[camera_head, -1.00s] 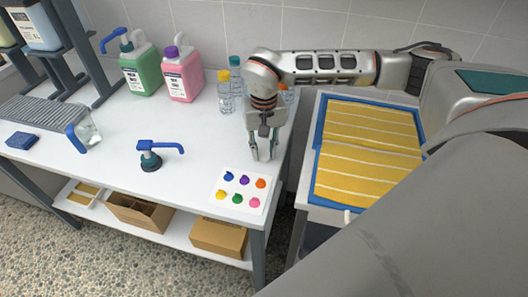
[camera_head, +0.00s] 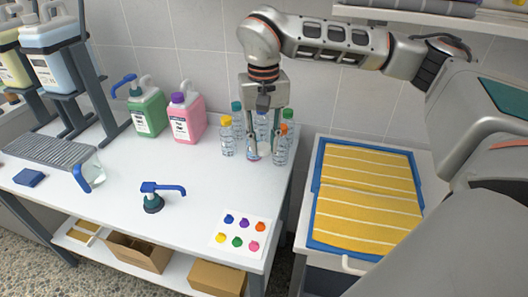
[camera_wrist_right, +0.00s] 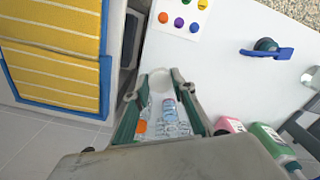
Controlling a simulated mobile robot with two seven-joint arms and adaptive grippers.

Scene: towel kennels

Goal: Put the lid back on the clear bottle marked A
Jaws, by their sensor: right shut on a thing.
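My right gripper (camera_head: 264,154) points down among the clear bottles at the back right of the white table. It is shut on what looks like a clear bottle (camera_head: 252,150), with a finger on either side. A pale, see-through shape (camera_wrist_right: 158,82) shows between its fingertips in the wrist view. Close around stand capped clear bottles: yellow-capped (camera_head: 227,140), teal-capped (camera_head: 238,120) and orange-capped (camera_head: 280,150), with others partly hidden. I cannot read an A on any of them, nor make out a loose lid. My left gripper is out of view.
A white card with several small coloured pieces (camera_head: 241,234) lies at the table's front right. Green (camera_head: 149,112) and pink (camera_head: 186,121) jugs stand at the back. Yellow striped towels (camera_head: 368,190) lie in a blue-edged tray at right.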

